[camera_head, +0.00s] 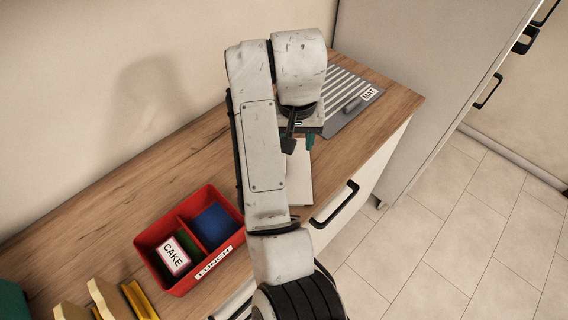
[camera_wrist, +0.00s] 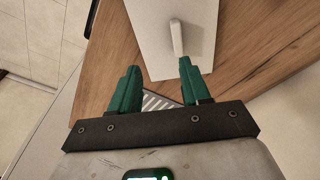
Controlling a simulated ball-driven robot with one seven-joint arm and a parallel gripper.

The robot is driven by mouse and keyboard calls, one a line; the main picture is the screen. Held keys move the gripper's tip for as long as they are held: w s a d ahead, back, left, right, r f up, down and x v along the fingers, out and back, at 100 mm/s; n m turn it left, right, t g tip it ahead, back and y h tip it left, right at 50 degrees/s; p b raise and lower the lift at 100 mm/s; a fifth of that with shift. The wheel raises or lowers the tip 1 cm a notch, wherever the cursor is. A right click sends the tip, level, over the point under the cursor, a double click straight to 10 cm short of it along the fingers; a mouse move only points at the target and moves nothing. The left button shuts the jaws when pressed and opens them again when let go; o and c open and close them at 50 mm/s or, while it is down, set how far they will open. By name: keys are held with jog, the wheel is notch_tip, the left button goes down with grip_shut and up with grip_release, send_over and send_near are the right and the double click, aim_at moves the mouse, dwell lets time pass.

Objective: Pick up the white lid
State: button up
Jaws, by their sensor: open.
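The white lid (camera_head: 300,180) lies flat on the wooden counter (camera_head: 130,205), partly hidden behind my arm in the head view. In the wrist view the lid (camera_wrist: 150,40) shows as a flat white plate with a raised bar handle (camera_wrist: 177,38). My gripper (camera_wrist: 158,68) is open, with green fingers apart and nothing between them. The handle is beyond the fingertips, closer to the right finger. In the head view my gripper (camera_head: 299,144) is above the counter, over the lid's far end; the exact height is unclear.
A striped mat (camera_head: 347,78) marked MAT, with a small grey bar on it, lies at the far end. A red divided lunch box (camera_head: 167,226) holds a CAKE box (camera_head: 173,257) and a blue item (camera_head: 213,226). Yellow-and-wood items (camera_head: 108,300) stand front left. A wall backs the counter.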

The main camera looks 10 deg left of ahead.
jog(key=a+f, duration=0.1)
jog(key=f, duration=0.2)
jog(key=a+f, duration=0.1)
jog(key=f, duration=0.2)
jog(key=w+a+f, duration=0.1)
jog(key=f, duration=0.2)
jog(key=shift+p, duration=0.4)
jog(key=shift+c, duration=0.3)
grip_shut()
